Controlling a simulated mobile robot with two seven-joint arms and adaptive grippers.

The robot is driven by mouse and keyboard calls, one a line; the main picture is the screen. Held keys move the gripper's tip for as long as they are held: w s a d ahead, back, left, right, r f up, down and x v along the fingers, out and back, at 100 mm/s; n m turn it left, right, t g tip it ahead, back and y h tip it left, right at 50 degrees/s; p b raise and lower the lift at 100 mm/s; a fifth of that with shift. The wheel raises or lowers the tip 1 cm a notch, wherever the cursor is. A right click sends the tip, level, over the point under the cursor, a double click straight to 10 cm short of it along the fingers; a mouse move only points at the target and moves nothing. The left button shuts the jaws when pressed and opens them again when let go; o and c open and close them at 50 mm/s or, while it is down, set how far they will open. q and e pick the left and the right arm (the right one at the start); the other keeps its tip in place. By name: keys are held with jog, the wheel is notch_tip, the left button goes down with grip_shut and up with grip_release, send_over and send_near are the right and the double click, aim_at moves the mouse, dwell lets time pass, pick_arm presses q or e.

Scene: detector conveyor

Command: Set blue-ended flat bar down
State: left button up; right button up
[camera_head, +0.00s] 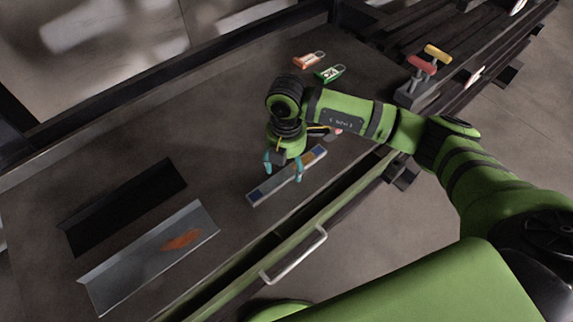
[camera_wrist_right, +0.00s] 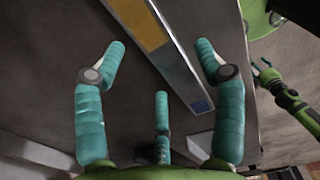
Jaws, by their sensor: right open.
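The flat bar (camera_head: 263,191) is grey, with a blue patch at each end and an orange-yellow section near its far end. It appears to lie flat on the dark table top (camera_head: 215,150), near the front edge. My right gripper (camera_head: 284,169) is over its middle, open, with its teal fingers apart on either side of the bar. In the right wrist view the bar (camera_wrist_right: 172,58) runs diagonally between the spread fingers (camera_wrist_right: 165,65), and a blue end shows at lower right. My left gripper (camera_wrist_right: 262,69) seems to show small in that view; its opening is unclear.
A black angled tray (camera_head: 125,205) and a silver one (camera_head: 130,272) with an orange patch lie at left. An orange-red padlock (camera_head: 309,60) and a green padlock (camera_head: 330,73) lie behind my right arm. Red-handled (camera_head: 421,66) and yellow-handled (camera_head: 437,53) items stand at upper right.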

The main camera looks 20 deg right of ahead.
aim_at(286, 170)
notch_tip(286, 170, up, 11)
jog(key=b, duration=0.2)
jog(key=shift+b, duration=0.3)
jog(key=shift+s+f, duration=0.1)
jog(key=shift+f, duration=0.1)
